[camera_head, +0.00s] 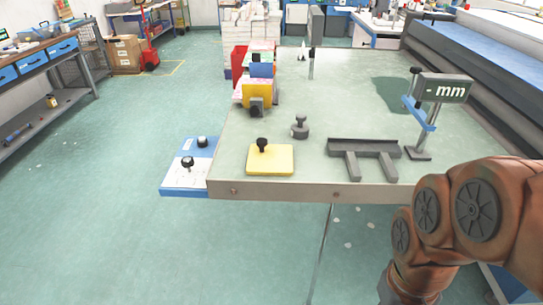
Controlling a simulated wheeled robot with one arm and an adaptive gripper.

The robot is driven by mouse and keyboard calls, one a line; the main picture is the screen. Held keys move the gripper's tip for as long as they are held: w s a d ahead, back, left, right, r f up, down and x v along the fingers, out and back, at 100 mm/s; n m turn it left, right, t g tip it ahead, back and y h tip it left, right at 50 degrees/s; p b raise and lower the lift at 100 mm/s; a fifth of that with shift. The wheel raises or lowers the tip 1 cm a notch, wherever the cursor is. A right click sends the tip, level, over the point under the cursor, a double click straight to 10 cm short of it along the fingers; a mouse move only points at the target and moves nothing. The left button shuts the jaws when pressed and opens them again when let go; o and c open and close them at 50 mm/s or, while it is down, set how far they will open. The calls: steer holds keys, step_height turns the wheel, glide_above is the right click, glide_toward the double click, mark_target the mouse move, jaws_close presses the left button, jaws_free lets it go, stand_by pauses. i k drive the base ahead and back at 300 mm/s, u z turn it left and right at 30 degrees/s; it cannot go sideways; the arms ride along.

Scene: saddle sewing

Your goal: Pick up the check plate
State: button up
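A flat yellow plate (283,163) with a black knob on top lies near the front edge of the pale green table (330,115). It carries no readable label, but it is the thing that looks most like the check plate. It lies flat and nothing covers it. My arm's brown links show at the lower right, over the table's right front corner. My gripper is outside the view, so its fingers cannot be seen.
A grey knobbed weight (300,130) stands behind the plate. A dark forked bracket (363,148) and a gauge stand marked "mm" (443,88) are to the right. A yellow block (257,96) stands behind. A low blue-white panel (183,178) with knobs adjoins the table's left side.

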mark_target(264, 158)
steer(key=u, duration=2.45)
steer(key=i, duration=1.5)
steer(key=z, duration=2.3)
